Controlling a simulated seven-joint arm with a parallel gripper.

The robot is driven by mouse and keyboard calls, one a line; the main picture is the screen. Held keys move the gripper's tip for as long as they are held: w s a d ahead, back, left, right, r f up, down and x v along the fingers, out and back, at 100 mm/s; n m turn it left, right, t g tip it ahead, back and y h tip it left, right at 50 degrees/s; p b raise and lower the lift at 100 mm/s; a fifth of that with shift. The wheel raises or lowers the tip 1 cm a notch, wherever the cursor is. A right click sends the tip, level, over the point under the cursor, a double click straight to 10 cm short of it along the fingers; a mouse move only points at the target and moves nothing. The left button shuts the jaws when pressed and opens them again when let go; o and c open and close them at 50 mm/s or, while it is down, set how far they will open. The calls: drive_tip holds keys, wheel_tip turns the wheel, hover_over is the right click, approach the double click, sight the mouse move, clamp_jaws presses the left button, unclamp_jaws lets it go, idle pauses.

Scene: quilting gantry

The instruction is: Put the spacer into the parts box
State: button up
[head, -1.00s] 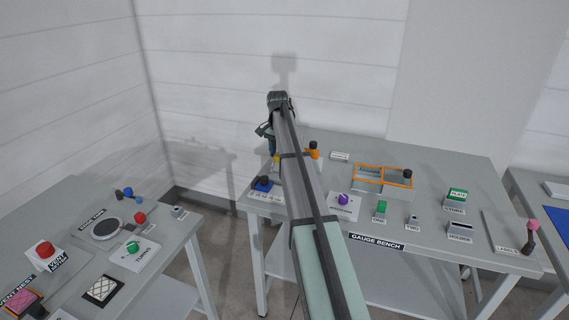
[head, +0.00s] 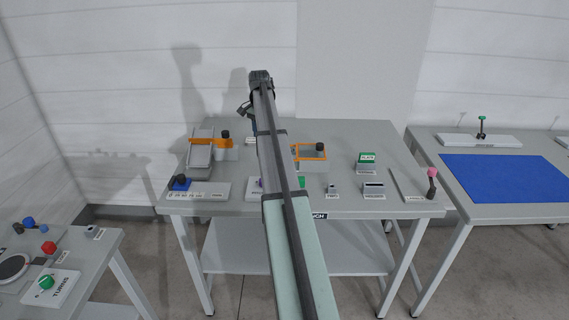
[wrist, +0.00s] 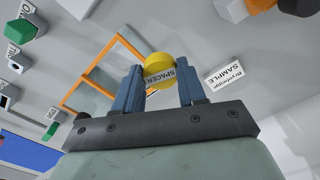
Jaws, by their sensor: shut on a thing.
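The yellow round spacer (wrist: 159,63), with its name on a white label, is between the two blue fingers of my gripper (wrist: 160,78) in the wrist view. The fingers are shut on it and hold it above the bench. An orange-rimmed grey box (wrist: 92,68) shows beyond the fingers, to the left of the spacer in the wrist view. I read no parts box label on it. In the head view this orange-rimmed box (head: 324,157) stands just right of my arm, which hides its left part. My gripper's fingertips and the spacer are hidden in the head view.
On the gauge bench (head: 300,207) stand a grey ramp (head: 200,153) with an orange piece, a blue block (head: 180,183), a green plate block (head: 367,158), a slotted holder (head: 373,188) and a pink-knobbed post (head: 432,182). A blue mat (head: 503,178) lies on the table at right.

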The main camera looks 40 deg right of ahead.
drive_tip(key=s+d, duration=0.6)
drive_tip(key=d, duration=0.1)
drive_tip(key=shift+s+a+f+n, duration=0.15)
drive_tip(key=shift+f+n, duration=0.45)
drive_tip(key=shift+f, duration=1.05)
drive_tip(key=shift+w+a+f+n, duration=0.15)
drive_tip(key=shift+f+n, duration=0.45)
drive_tip(key=shift+f, duration=1.05)
drive_tip(key=shift+s+a+f+n, duration=0.2)
drive_tip(key=shift+f+n, duration=0.4)
drive_tip(key=shift+f, duration=1.05)
drive_tip(key=shift+f, duration=0.15)
drive_tip(key=o, duration=0.8)
drive_tip(key=shift+c, duration=0.2)
wheel_tip(320, 180, up, 12)
drive_tip(key=shift+w+a, duration=0.1)
